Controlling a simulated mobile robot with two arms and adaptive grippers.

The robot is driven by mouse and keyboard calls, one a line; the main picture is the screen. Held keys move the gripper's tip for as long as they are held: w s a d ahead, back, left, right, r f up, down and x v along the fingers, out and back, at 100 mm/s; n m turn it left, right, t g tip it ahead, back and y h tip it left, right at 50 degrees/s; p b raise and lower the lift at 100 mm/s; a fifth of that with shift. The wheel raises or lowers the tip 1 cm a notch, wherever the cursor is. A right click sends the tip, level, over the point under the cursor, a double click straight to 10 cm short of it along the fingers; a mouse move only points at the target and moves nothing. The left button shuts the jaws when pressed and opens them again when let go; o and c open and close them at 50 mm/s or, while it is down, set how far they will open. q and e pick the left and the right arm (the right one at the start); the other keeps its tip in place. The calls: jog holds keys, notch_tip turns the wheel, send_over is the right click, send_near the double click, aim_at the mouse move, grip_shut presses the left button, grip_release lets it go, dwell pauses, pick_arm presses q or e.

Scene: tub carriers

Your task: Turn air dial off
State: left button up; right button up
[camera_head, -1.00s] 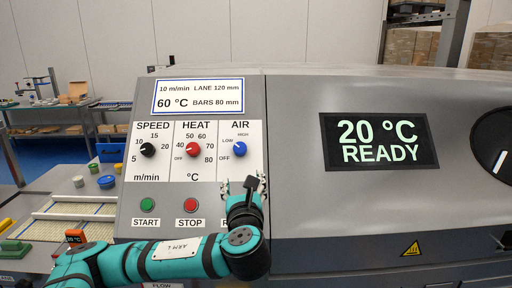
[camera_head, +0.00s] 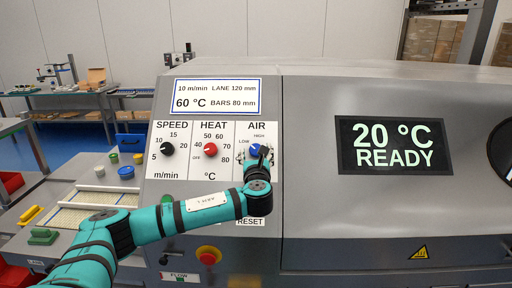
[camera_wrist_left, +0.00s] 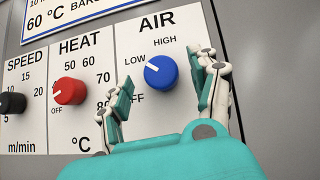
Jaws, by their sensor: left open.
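The blue AIR dial (camera_head: 254,149) is on the control panel, right of the red HEAT dial (camera_head: 210,149). In the left wrist view the AIR dial (camera_wrist_left: 161,72) has a pale mark on its left side, towards LOW. OFF is printed at its lower left, partly hidden by a finger. My left gripper (camera_head: 260,158) is in front of the AIR dial and hides part of it and its labels. In the left wrist view my left gripper (camera_wrist_left: 164,72) is open, one finger on each side of the dial.
The black SPEED dial (camera_head: 167,149) is at the panel's left. The RESET label (camera_head: 250,222) and a red emergency button (camera_head: 208,255) are below my arm. A screen (camera_head: 390,145) reads 20 °C READY. A side table with trays (camera_head: 75,212) stands at left.

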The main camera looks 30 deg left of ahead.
pick_arm(q)
jog(key=shift+w+a, duration=0.3)
jog(key=shift+w, duration=0.25)
pick_arm(e)
jog(key=shift+r, duration=0.2)
pick_arm(q)
jog(key=c, duration=1.1)
jog(key=shift+c, duration=0.2)
pick_arm(e)
jog(key=shift+a, duration=0.3)
